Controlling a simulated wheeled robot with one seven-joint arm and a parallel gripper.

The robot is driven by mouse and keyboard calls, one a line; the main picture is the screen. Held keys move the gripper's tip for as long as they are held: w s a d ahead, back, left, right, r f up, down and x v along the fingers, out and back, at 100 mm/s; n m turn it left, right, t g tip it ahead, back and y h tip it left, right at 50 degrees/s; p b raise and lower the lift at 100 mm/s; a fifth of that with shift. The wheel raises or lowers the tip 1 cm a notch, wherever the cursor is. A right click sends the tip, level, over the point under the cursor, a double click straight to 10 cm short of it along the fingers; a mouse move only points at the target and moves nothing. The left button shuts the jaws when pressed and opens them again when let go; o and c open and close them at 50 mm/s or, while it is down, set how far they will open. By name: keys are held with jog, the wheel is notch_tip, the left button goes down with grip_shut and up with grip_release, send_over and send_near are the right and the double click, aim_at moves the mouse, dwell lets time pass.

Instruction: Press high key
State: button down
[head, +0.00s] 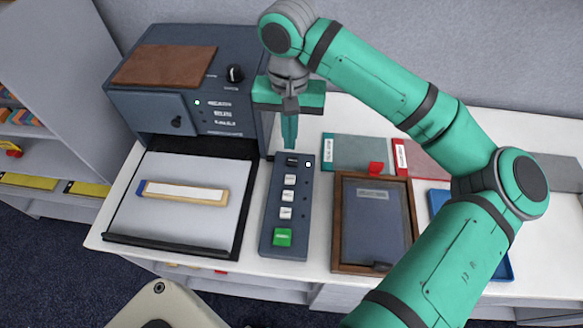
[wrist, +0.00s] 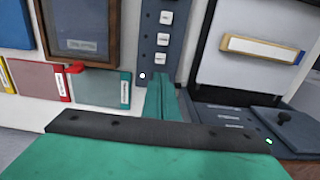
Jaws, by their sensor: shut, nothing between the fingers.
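A dark blue key panel (head: 267,222) lies on the table with a column of white keys (head: 289,181) and a green key (head: 283,237) at its near end. A dark patch (head: 291,160) sits at its far end, beside a small lit white light (head: 308,164). The key labels are too small to read, so I cannot tell which is the high key. My gripper (head: 290,146) is shut and empty, pointing down over the panel's far end. In the wrist view its fingertips (wrist: 161,80) appear beside the light, near the white keys (wrist: 163,39). Contact cannot be judged.
A blue-grey machine (head: 190,75) with a knob and green light stands behind left. A tray (head: 160,218) with a white-and-wood bar (head: 183,192) lies left. A brown-framed board (head: 342,225) lies right, with green (head: 350,150) and red folders (head: 430,160) behind.

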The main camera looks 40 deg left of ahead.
jog(key=shift+w, duration=0.1)
send_near(290, 179)
notch_tip(290, 179, down, 6)
jog(key=shift+f, duration=0.25)
dwell(0.4)
jog(key=shift+w, duration=0.1)
jog(key=shift+d+f, duration=0.1)
jog(key=shift+f, duration=0.95)
jog(key=shift+r, duration=0.15)
notch_tip(290, 179, up, 14)
jog(key=shift+r, duration=0.2)
jog(key=shift+w, duration=0.1)
